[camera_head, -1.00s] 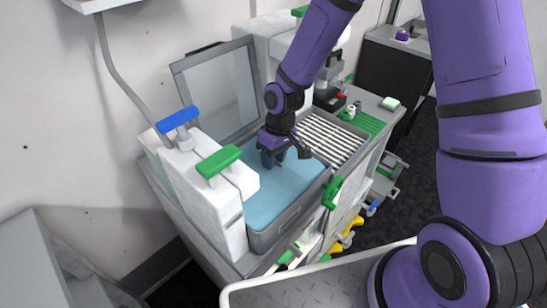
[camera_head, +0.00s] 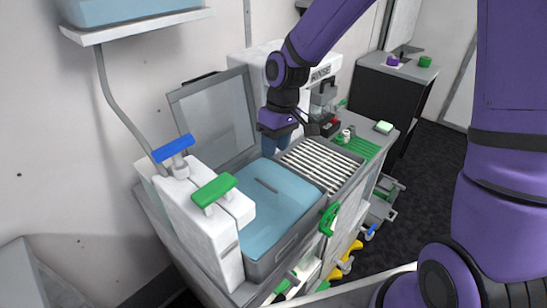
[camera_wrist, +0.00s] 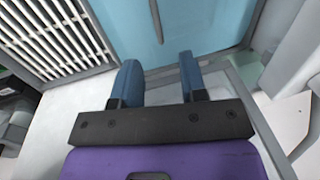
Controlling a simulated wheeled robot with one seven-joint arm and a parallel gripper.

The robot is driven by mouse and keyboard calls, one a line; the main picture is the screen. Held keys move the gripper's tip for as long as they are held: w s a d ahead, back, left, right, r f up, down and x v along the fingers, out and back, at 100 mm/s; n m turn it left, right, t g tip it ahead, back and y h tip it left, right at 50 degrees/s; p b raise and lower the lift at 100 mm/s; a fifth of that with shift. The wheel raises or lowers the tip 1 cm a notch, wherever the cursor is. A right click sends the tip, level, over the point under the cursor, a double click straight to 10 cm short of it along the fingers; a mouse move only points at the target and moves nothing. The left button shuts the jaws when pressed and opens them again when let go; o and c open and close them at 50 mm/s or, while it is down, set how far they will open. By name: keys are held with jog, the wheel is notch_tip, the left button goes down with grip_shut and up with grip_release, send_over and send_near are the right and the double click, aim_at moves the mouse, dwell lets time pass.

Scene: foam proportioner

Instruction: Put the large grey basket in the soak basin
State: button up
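The soak basin (camera_head: 279,264) is a grey tub filled nearly to its rim with a flat blue surface; it also shows in the wrist view (camera_wrist: 205,35). A narrow grey bar (camera_head: 267,186) lies at the middle of the blue, also visible in the wrist view (camera_wrist: 155,20). It may be the top of the large grey basket's handle, but no basket body can be made out. My gripper (camera_head: 275,146) is above the back edge of the basin, apart from the bar. Its two blue fingers (camera_wrist: 160,72) are spread with nothing between them.
A slatted rack (camera_head: 322,164) adjoins the basin on the right. A raised clear lid (camera_head: 218,115) and a white RINSE unit (camera_head: 322,73) stand behind. White blocks with blue (camera_head: 174,148) and green (camera_head: 214,190) handles stand at left.

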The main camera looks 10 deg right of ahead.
jog(key=s+d+r+m+t+h, duration=0.1)
jog(key=s+d+r+m+t, duration=0.1)
jog(key=s+d+r, duration=0.35)
jog(key=s+d+r+m+t+h, duration=0.1)
jog(key=s+d+r, duration=0.15)
jog(key=r, duration=0.65)
jog(key=s+d+r+m+t, duration=0.1)
jog(key=s+d+r+m, duration=0.1)
jog(key=s+d+r, duration=0.2)
jog(key=s+d+r+m+t, duration=0.1)
jog(key=s+d+r, duration=0.3)
jog(key=s, duration=0.5)
jog(key=shift+s+m+t, duration=0.3)
jog(key=shift+m+t, duration=0.1)
jog(key=shift+t, duration=0.4)
jog(key=shift+d, duration=0.1)
